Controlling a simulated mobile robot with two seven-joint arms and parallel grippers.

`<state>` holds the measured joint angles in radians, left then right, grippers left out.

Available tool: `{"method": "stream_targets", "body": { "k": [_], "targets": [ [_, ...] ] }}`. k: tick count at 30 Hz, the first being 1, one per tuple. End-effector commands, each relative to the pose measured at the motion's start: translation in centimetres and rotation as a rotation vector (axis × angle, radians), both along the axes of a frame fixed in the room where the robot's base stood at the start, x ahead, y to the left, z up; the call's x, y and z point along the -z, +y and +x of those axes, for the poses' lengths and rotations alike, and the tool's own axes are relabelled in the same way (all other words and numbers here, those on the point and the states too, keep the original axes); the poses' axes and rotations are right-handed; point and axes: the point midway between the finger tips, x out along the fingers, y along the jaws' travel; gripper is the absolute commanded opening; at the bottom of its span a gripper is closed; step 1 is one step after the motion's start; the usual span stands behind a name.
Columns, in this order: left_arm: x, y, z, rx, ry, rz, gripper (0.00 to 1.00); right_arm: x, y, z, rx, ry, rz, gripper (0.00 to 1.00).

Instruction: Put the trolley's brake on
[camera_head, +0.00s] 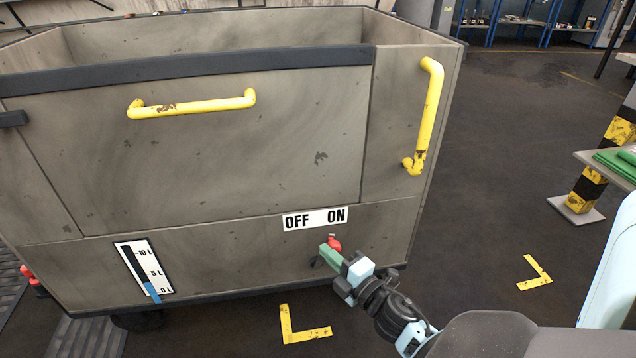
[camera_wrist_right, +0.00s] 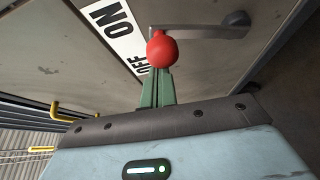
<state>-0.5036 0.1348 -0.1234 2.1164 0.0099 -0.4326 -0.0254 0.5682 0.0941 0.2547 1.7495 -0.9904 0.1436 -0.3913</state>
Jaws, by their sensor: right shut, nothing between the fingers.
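The grey metal trolley (camera_head: 200,240) fills the left and middle of the head view. Its OFF/ON label (camera_head: 315,218) is on the lower front and also shows in the right wrist view (camera_wrist_right: 115,30). The brake lever (camera_wrist_right: 205,32) has a red knob (camera_wrist_right: 160,48), which also shows below the label in the head view (camera_head: 334,243). The lever points from its pivot toward the label; its exact side is unclear. My right gripper (camera_head: 328,254) is shut and empty, its green fingertips (camera_wrist_right: 160,78) right at the knob; whether they touch is unclear. My left gripper is out of view.
Yellow handles (camera_head: 192,104) (camera_head: 428,115) stick out from the trolley front. A level gauge (camera_head: 144,270) is at lower left. Yellow floor marks (camera_head: 300,330) lie below. A striped post (camera_head: 600,165) and a table with green cloth (camera_head: 620,160) stand at right. The floor between is clear.

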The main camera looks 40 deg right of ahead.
Motion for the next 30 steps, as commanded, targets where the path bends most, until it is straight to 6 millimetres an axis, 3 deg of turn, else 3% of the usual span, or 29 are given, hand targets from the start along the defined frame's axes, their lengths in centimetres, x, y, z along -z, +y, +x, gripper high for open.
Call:
{"method": "stream_targets", "body": {
  "k": [9, 30],
  "targets": [
    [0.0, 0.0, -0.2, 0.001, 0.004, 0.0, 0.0, 0.6, -1.6, -1.1, 0.001, 0.002, 0.001, 0.0],
    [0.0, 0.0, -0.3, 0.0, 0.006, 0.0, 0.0, 1.0, -2.5, -1.7, 0.009, 0.007, -0.001, 0.0]
  ]
}}
